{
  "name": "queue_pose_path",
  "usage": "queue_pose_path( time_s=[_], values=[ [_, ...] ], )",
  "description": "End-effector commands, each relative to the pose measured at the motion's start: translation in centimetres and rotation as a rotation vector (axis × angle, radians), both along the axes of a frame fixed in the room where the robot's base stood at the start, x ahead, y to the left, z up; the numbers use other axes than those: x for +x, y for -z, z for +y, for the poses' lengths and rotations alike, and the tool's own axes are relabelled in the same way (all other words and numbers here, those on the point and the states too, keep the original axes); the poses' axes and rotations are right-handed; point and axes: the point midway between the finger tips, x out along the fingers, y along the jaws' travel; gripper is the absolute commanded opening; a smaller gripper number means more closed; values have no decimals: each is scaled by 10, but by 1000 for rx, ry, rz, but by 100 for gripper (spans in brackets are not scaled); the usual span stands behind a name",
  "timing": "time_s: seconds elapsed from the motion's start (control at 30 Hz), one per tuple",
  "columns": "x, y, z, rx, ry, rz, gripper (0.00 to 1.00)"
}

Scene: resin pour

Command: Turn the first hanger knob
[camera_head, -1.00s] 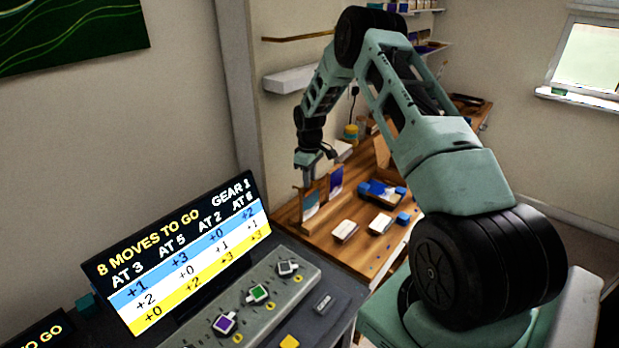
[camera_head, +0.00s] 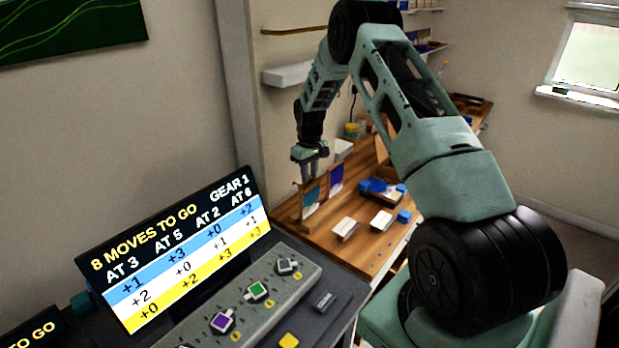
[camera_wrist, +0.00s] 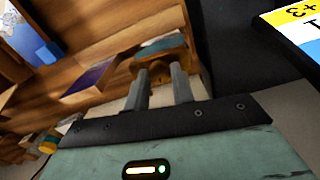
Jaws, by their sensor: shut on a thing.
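My gripper (camera_head: 311,172) points down at the top of the first hanger (camera_head: 303,203), a wooden stand on the bench with a teal and white panel (camera_head: 312,196). In the wrist view my two grey fingers (camera_wrist: 158,78) are shut on the small wooden hanger knob (camera_wrist: 157,66) at the hanger's top. The knob is mostly hidden between the fingers. The panel's teal edge (camera_wrist: 165,44) shows beyond it. A second hanger with a purple panel (camera_head: 336,178) stands close behind to the right, and its purple panel (camera_wrist: 92,82) also shows in the wrist view.
A tilted screen (camera_head: 180,255) reads "8 moves to go", "gear 1". A grey console with coloured knobs (camera_head: 257,290) lies in front. White blocks (camera_head: 345,228) and a dark blue tool (camera_head: 380,188) lie on the wooden bench. A white shelf (camera_head: 290,76) is on the wall.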

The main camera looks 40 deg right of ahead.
Motion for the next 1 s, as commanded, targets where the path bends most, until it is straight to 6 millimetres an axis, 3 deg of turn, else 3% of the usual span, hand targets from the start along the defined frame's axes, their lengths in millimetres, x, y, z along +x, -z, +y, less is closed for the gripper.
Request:
queue_pose_path(
  time_s=[1.0],
  values=[
    [0,1,0,-1,966,0,1]
  ],
)
